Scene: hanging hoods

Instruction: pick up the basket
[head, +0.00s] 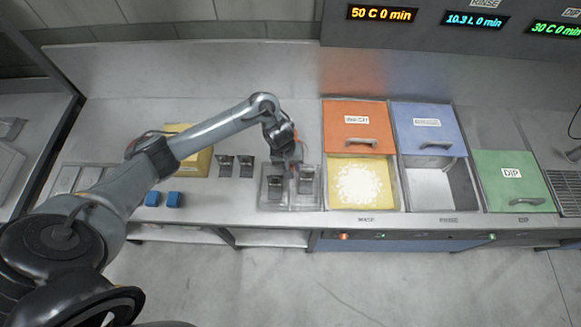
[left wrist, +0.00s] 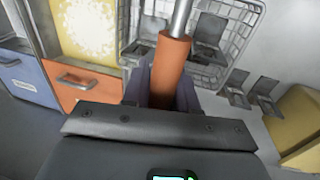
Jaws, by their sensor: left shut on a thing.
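The basket (head: 274,207) is a see-through wire basket on the steel counter, left of the wash tub. It holds dark bent metal pieces (head: 306,181). In the left wrist view, its wire mesh (left wrist: 243,36) and upright orange handle (left wrist: 172,62) show. My left gripper (head: 293,160) is over the basket, and in the left wrist view its dark fingers (left wrist: 172,96) are shut around the lower part of the orange handle. The fingertips are partly hidden by the handle. I cannot tell whether the basket's bottom touches the counter. My right gripper is not in view.
The open wash tub (head: 333,199) holds white foam, with its orange lid (head: 353,118) behind. The rinse tub (head: 428,187) is open under a blue lid (head: 428,130); a green lid (head: 513,181) covers the dip tub.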

